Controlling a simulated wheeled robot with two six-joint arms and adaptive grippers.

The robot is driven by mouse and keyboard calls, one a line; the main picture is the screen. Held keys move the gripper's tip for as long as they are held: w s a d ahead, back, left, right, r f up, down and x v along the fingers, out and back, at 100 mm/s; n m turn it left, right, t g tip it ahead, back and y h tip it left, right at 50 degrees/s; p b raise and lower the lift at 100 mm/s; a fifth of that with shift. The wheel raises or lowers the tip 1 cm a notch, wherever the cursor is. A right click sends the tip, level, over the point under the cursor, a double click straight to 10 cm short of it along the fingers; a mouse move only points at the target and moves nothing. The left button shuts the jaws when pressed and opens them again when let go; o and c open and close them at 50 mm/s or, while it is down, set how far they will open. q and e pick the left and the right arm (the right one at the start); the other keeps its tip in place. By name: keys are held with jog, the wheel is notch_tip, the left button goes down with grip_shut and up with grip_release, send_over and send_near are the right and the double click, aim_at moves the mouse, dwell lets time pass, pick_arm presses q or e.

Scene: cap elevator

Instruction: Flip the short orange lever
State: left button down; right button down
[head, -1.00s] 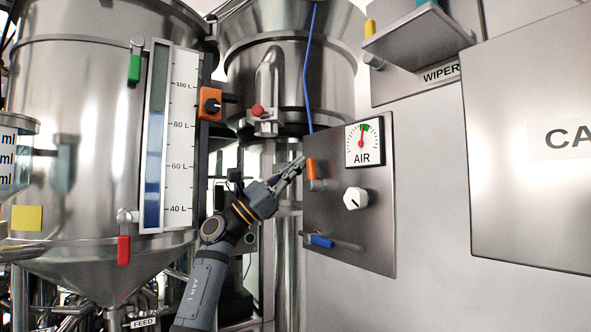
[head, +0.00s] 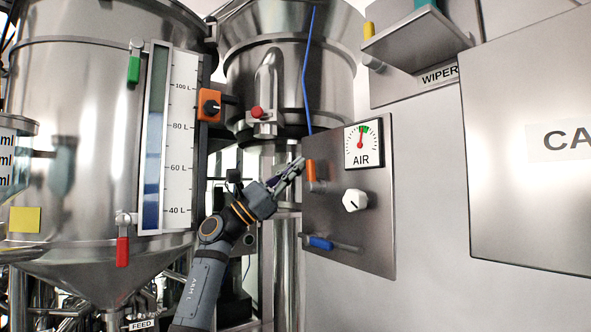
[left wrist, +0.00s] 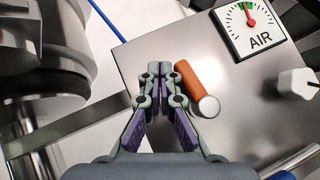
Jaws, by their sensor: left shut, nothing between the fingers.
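The short orange lever (head: 311,170) is on the steel AIR panel (head: 345,240), left of the gauge, with its orange handle pointing up from its pivot. In the left wrist view the orange lever (left wrist: 193,82) lies just right of my fingertips, its round silver end toward the camera. My left gripper (head: 299,163) is shut and empty, with its tips just left of the lever's upper part. In the left wrist view the closed fingers (left wrist: 160,72) show beside the lever; I cannot tell whether they touch it. My right gripper is not in view.
The AIR gauge (head: 363,144) and a white knob (head: 355,200) are right of the lever. A blue-handled lever (head: 321,242) is low on the panel. A blue cable (head: 306,75) hangs above. A steel tank (head: 90,130) stands at left.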

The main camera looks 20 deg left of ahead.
pick_arm(q)
jog(key=shift+a+f, duration=0.1)
jog(key=v, duration=1.1)
jog(key=shift+s+a+f, duration=0.15)
jog(key=shift+a+f, duration=0.05)
jog(key=shift+f, duration=0.1)
